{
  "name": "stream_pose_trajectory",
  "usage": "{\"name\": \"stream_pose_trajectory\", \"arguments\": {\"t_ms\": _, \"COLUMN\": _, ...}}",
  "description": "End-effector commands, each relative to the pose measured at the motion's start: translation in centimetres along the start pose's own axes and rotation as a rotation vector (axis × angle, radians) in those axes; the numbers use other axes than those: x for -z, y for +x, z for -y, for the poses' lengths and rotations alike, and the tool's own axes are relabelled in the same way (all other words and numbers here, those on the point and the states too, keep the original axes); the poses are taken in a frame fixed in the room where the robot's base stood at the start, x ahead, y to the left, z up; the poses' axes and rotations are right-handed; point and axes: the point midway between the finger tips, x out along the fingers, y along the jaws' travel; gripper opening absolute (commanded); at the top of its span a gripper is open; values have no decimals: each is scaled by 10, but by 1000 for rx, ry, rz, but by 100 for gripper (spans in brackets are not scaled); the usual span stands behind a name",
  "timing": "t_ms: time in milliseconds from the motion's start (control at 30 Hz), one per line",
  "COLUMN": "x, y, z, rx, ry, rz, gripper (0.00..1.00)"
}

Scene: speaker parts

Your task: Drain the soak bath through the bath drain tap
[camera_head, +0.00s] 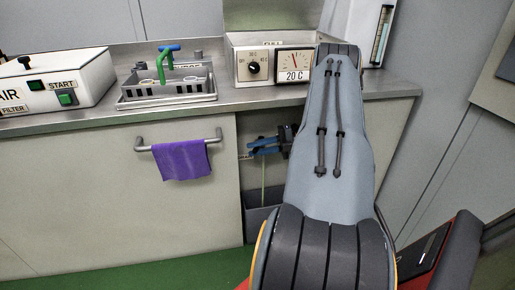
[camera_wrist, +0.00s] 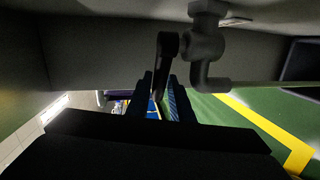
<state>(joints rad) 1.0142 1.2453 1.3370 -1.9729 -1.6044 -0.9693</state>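A drain tap (camera_wrist: 207,45) with grey pipework shows at the top of the wrist view, its bent outlet at the right. Its black lever (camera_wrist: 165,50) reaches between my fingertips. My gripper (camera_wrist: 161,80) has its two blue fingers apart, one on each side of the lever; firm contact is not clear. In the head view my gripper (camera_head: 264,146) is inside the open cabinet bay under the counter, and the tap is not clearly visible there. A grey basin with a basket (camera_head: 168,91) sits in the counter; I cannot tell whether it is the soak bath.
A control box (camera_head: 254,69) and a 20 C dial (camera_head: 295,65) stand on the counter (camera_head: 225,97). A purple cloth (camera_head: 181,160) hangs on a rail at left. A dark bin (camera_head: 259,219) stands low in the bay. Green floor with a yellow line (camera_wrist: 262,130) shows in the wrist view.

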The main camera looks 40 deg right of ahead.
Motion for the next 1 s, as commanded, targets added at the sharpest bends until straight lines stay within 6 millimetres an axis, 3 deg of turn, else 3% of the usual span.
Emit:
{"name": "stream_pose_trajectory", "arguments": {"t_ms": 333, "x": -2, "y": -6, "z": 0, "rx": 1, "ry": -2, "rz": 10, "gripper": 22}}
{"name": "stream_pose_trajectory", "arguments": {"t_ms": 733, "x": -1, "y": -65, "z": 1, "rx": -1, "ry": -2, "rz": 10, "gripper": 22}}
{"name": "stream_pose_trajectory", "arguments": {"t_ms": 1000, "x": 0, "y": -81, "z": 0, "rx": -1, "ry": -2, "rz": 5, "gripper": 22}}
